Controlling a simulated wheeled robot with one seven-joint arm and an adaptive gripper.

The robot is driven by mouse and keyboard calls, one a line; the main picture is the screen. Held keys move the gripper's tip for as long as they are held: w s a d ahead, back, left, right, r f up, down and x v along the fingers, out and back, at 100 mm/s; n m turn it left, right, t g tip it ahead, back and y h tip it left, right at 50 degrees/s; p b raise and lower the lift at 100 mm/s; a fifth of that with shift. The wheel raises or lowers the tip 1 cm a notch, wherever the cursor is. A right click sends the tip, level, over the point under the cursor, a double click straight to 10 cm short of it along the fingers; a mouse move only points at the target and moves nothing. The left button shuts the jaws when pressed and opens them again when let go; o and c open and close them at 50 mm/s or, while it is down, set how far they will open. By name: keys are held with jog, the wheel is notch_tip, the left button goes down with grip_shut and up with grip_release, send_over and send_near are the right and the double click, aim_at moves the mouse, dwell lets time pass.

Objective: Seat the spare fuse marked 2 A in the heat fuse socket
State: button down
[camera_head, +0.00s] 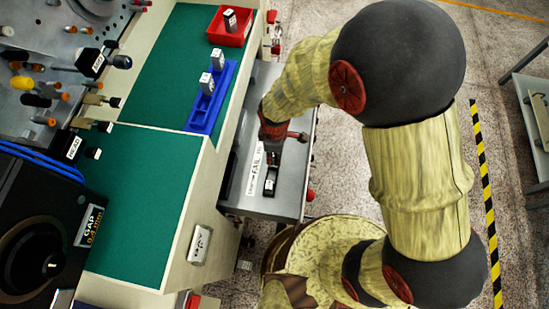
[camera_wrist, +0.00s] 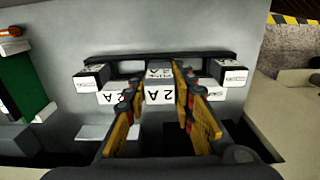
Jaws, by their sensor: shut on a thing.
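My gripper (camera_wrist: 160,105) is shut on a fuse (camera_wrist: 160,75) with white faces marked 2 A, held between its yellow-and-black fingers in the wrist view. Just beyond the fuse is a black bar (camera_wrist: 215,56) on a grey surface, with a black block carrying a small white label at each end. I cannot tell whether the fuse touches the bar. In the head view my gripper (camera_head: 271,160) is low over the grey side panel, by a white label strip (camera_head: 255,170) and a black part (camera_head: 270,183). The arm hides some of this spot, and I cannot identify the heat fuse socket for certain.
A blue rack (camera_head: 222,97) with two fuses (camera_head: 206,83) stands on the green bench top (camera_head: 140,190). A red tray (camera_head: 239,32) behind it holds a dark piece (camera_head: 230,20) with a white label. Knobs and a dark gauge unit crowd the left.

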aim_at(274, 158)
notch_tip(274, 158, down, 4)
jog(key=shift+r+b, duration=0.2)
jog(key=shift+b, duration=0.75)
jog(key=c, duration=1.5)
grip_release()
jog(key=shift+a, duration=0.1)
jog(key=shift+r, duration=0.1)
jog(key=shift+r, duration=0.1)
notch_tip(274, 158, up, 12)
jog(key=p, duration=0.4)
jog(key=shift+p, duration=0.4)
jog(key=shift+w+r, duration=0.15)
jog(key=w+d+r+m+t, duration=0.1)
jog(key=w+d+r+m, duration=0.1)
jog(key=d+r+m, duration=0.5)
jog(key=s+d+r+m+t, duration=0.2)
jog(key=s+d+r+m, duration=0.3)
jog(key=d+r, duration=0.3)
jog(key=s+d+r+m+t, duration=0.2)
jog(key=s+d+r+m, duration=0.2)
jog(key=d+r, duration=0.3)
notch_tip(274, 158, up, 6)
jog(key=shift+s+d+f+m+t, duration=0.1)
jog(key=shift+s+d+m+t, duration=0.2)
jog(key=shift+s+d+m, duration=0.15)
